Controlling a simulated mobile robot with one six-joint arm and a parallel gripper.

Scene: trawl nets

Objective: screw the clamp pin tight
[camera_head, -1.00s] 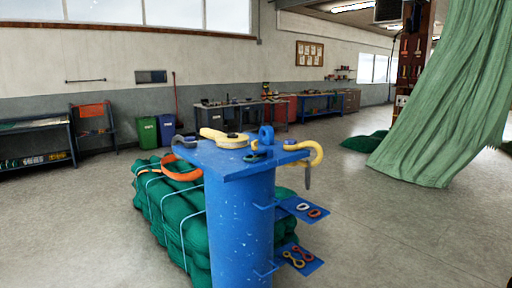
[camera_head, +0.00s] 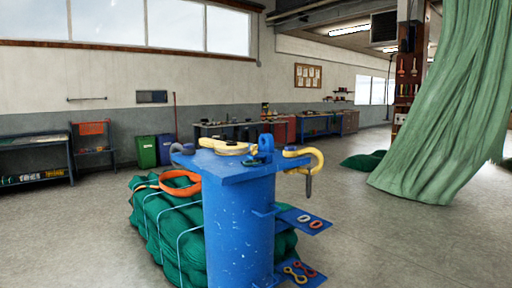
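A blue steel post (camera_head: 240,235) with a flat top plate (camera_head: 232,172) stands in front of me. A yellow hooked piece (camera_head: 313,158) sits at the plate's right edge. A dark grey pin-like piece (camera_head: 308,186) hangs below its curve; it may be the clamp pin, but I cannot see how far it is screwed in. A blue upright lug (camera_head: 265,146) stands on the plate. Another yellow fitting (camera_head: 225,146) and a grey shackle-like piece (camera_head: 181,149) lie towards its back left. My gripper is not in view.
An orange strap (camera_head: 178,184) hangs at the plate's left, over a bundle of green net (camera_head: 165,225). Small side shelves (camera_head: 300,222) on the post hold links and rings. Green netting (camera_head: 440,110) hangs at the right. Concrete floor is clear at the front right.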

